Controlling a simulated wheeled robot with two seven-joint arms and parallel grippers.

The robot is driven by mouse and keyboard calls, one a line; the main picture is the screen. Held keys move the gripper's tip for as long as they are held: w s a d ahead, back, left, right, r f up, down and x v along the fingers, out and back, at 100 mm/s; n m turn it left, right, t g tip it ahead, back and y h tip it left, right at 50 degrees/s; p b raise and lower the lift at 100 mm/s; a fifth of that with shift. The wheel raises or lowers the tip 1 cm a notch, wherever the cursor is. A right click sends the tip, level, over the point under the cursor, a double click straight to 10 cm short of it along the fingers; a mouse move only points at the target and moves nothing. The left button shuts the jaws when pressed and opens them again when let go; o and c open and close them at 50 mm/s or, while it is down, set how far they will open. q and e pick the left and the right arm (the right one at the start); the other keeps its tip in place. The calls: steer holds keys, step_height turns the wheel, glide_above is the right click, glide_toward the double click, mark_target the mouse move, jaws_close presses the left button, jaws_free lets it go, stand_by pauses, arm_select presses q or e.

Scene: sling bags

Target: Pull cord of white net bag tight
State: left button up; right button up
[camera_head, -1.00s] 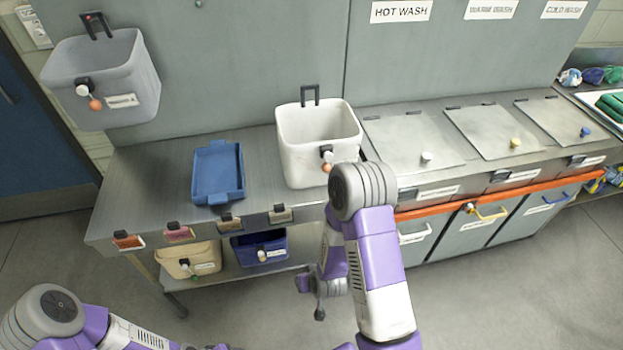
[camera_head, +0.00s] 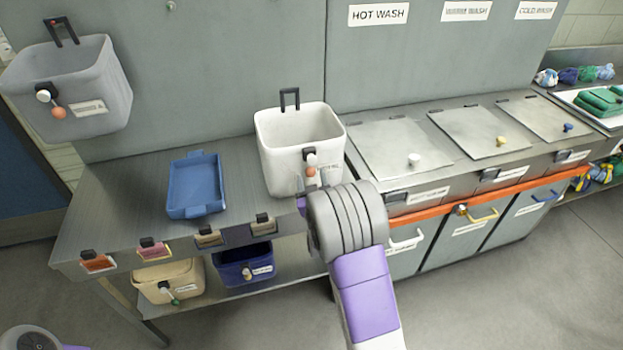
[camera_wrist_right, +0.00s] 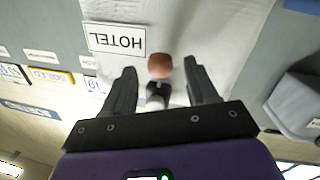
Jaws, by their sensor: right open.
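The white bag (camera_head: 285,155) stands upright and open-topped on the metal bench. On its front hang a cord with a white toggle (camera_head: 311,159) and an orange ball (camera_head: 310,172). In the right wrist view the white bag wall (camera_wrist_right: 195,28) carries a HOTEL label. My right gripper (camera_wrist_right: 160,67) is open, with one finger on each side of the orange ball (camera_wrist_right: 159,65) and the toggle (camera_wrist_right: 157,97). I cannot tell whether the fingers touch them. My right arm hides most of this gripper in the head view. My left gripper is out of view.
A blue tray (camera_head: 195,185) lies left of the bag. A grey bag (camera_head: 75,90) hangs on the wall at upper left. A cream bin (camera_head: 165,275) and a dark blue bin (camera_head: 235,268) sit on the lower shelf. Lidded wash bins (camera_head: 395,145) stand to the right.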

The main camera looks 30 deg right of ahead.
steer(key=shift+w+d, duration=0.25)
steer(key=shift+w, duration=0.25)
jaws_close()
